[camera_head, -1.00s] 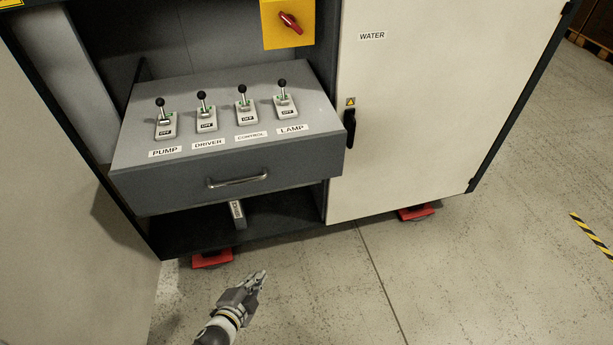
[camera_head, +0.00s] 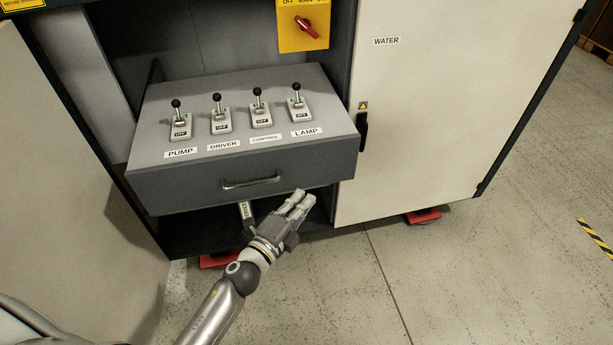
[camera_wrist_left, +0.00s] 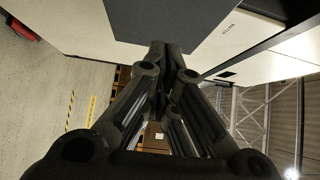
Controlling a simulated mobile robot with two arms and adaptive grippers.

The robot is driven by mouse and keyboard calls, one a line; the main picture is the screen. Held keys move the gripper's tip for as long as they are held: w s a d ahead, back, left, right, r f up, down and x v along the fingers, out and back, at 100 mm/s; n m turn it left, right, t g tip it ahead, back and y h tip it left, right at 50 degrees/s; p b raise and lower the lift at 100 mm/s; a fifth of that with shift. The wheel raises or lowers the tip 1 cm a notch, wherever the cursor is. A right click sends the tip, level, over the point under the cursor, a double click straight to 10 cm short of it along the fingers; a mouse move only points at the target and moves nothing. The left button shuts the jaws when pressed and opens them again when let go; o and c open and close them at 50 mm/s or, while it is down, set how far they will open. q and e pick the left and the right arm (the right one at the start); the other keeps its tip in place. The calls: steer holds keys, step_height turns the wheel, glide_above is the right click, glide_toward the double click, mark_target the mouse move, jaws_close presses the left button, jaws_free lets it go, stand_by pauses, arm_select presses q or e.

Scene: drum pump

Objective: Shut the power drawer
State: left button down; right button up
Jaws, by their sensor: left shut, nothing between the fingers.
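The power drawer (camera_head: 185,192) is a grey box standing out of the cabinet, pulled open. Its top carries several black-knobbed levers labelled PUMP, DRIVER, CONTROL and LAMP, and its front has a metal bar handle (camera_head: 252,183). My left gripper (camera_head: 300,197) is shut and empty, just below and right of the handle in the head view, by the drawer front's lower edge. I cannot tell whether it touches the drawer. In the left wrist view the shut fingers (camera_wrist_left: 172,60) point toward a dark grey surface (camera_wrist_left: 165,15), likely the drawer. My right gripper is not in view.
A white WATER door (camera_head: 420,120) with a black handle (camera_head: 362,132) is shut at right. A yellow panel with a red switch (camera_head: 305,27) is above the drawer. An open pale door (camera_head: 60,150) stands at left. The floor at right is clear.

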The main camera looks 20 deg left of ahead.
arm_select(q)
steer(key=w, duration=0.5)
steer(key=w+a, duration=0.1)
steer(key=w, duration=0.1)
steer(key=shift+w+p, duration=0.15)
steer(key=shift+p, duration=0.2)
